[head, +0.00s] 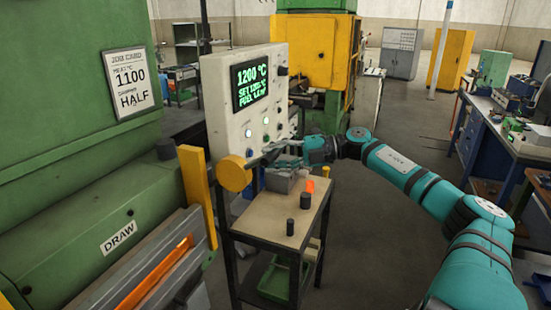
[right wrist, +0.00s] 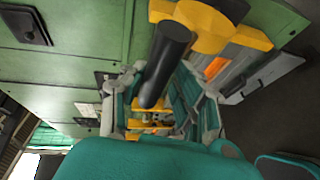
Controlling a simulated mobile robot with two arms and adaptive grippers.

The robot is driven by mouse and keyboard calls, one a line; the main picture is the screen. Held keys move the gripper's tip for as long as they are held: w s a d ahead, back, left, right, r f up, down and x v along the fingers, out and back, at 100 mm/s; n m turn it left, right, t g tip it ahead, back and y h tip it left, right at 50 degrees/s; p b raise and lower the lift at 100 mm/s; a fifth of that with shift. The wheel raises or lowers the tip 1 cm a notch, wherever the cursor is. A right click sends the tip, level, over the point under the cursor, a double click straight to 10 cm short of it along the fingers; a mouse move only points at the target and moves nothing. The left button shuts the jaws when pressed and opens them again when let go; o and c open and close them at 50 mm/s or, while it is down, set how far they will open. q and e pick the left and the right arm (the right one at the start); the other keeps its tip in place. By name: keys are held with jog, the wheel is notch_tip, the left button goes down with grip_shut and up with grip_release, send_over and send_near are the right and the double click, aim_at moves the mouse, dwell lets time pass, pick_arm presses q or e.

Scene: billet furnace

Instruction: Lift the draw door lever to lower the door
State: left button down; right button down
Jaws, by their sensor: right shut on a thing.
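The draw door lever shows as a yellow round end (head: 235,173) beside a yellow upright in the head view. In the right wrist view its black cylindrical handle (right wrist: 168,55) sticks out from a yellow part and reaches between my fingers. My right gripper (head: 268,156) is shut on this handle, to the right of the yellow end; it also shows in the right wrist view (right wrist: 160,110). The green furnace front with the DRAW label (head: 118,236) is at the lower left. How far the door stands open cannot be told. My left gripper is not in view.
A control panel (head: 222,125) reading 1200 °C stands just behind my gripper. A small table (head: 262,218) with dark cylinders and an orange piece is below it. A glowing orange billet (head: 155,274) lies in the metal trough. A workbench (head: 510,125) is at right; open floor lies between.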

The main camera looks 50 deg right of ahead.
jog(key=shift+w+d+r, duration=0.1)
jog(key=shift+d+r, duration=0.05)
jog(key=shift+r, duration=0.65)
jog(key=c, duration=1.2)
grip_release()
jog(key=shift+w, duration=0.1)
jog(key=shift+o, duration=0.4)
jog(key=shift+w+f, duration=0.15)
jog(key=shift+f, duration=0.05)
jog(key=shift+f, duration=0.2)
jog(key=shift+a, duration=0.2)
jog(key=v, duration=1.2)
jog(key=shift+f, duration=0.15)
